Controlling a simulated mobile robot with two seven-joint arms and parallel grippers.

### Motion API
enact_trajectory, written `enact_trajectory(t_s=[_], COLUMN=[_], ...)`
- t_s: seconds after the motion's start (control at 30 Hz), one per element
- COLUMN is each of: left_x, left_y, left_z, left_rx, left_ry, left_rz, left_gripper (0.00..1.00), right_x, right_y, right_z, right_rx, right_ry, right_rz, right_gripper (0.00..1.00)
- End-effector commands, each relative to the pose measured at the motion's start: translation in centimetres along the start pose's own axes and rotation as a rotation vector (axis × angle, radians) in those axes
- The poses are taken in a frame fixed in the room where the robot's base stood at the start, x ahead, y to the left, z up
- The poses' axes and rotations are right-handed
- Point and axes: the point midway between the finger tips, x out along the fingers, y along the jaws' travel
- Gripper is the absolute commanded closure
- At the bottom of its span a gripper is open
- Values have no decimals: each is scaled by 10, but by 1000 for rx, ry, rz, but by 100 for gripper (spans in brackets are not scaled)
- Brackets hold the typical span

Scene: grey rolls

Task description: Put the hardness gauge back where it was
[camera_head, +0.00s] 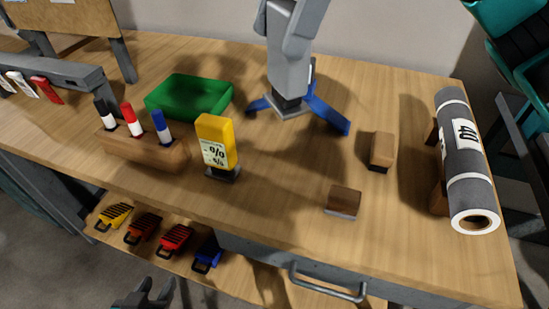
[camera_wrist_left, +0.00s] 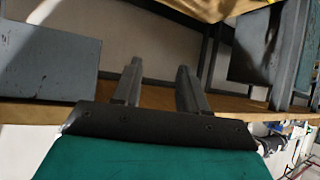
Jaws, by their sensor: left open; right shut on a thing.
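The hardness gauge (camera_head: 216,140), a yellow block with a white display face, stands upright on the bench in a small dark base (camera_head: 222,173). Nothing grips it. It is right of the wooden marker holder (camera_head: 150,150). My left gripper (camera_head: 150,292) is low at the bottom left of the head view, in front of the bench and well below the gauge. In the left wrist view its fingers (camera_wrist_left: 157,88) are apart with nothing between them. My right gripper is not in view. A grey roll (camera_head: 464,160) with a label lies on a wooden cradle at the right.
A green tray (camera_head: 190,97) is behind the gauge. A grey upright (camera_head: 290,50) with blue feet stands at the back. Two small wooden blocks (camera_head: 382,150) (camera_head: 343,201) are right of centre. Several coloured items (camera_head: 175,239) lie on a lower shelf. The front centre is clear.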

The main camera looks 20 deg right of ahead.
Motion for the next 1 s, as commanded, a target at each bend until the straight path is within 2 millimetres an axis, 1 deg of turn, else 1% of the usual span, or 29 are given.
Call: enact_trajectory(t_s=[0.07, 0.17, 0.33, 0.5, 0.6, 0.7, 0.83, 0.93, 1.0], left_x=[0, 1, 4, 5, 6, 7, 9, 10, 10], left_y=[0, 0, 3, 8, 9, 8, 8, 8, 8], left_z=[4, 9, 17, 13, 11, 6, 2, 2, 3], left_rx=[-1, -2, -6, -8, -8, -7, -5, -5, -5], left_ry=[-6, -12, -27, -14, -10, -3, 8, 9, 9], left_rz=[0, 0, 6, 18, 20, 21, 21, 21, 21], left_gripper=[57, 57, 57, 57, 57, 57, 57, 57, 57], right_x=[4, 20, 62, 104, 124, 138, 146, 153, 162], right_y=[0, 0, 1, 1, 1, 1, 0, 0, 1], right_z=[-2, -9, -26, -43, -51, -56, -59, -62, -66], right_rx=[0, 2, 2, 2, 2, -1, 0, 1, 1], right_ry=[-1, 0, 1, 0, 0, -1, 0, 0, 0], right_rz=[0, 4, 4, 3, 2, 1, -1, 0, 1], right_gripper=[61, 61, 61, 61, 61, 61, 61, 61, 61])
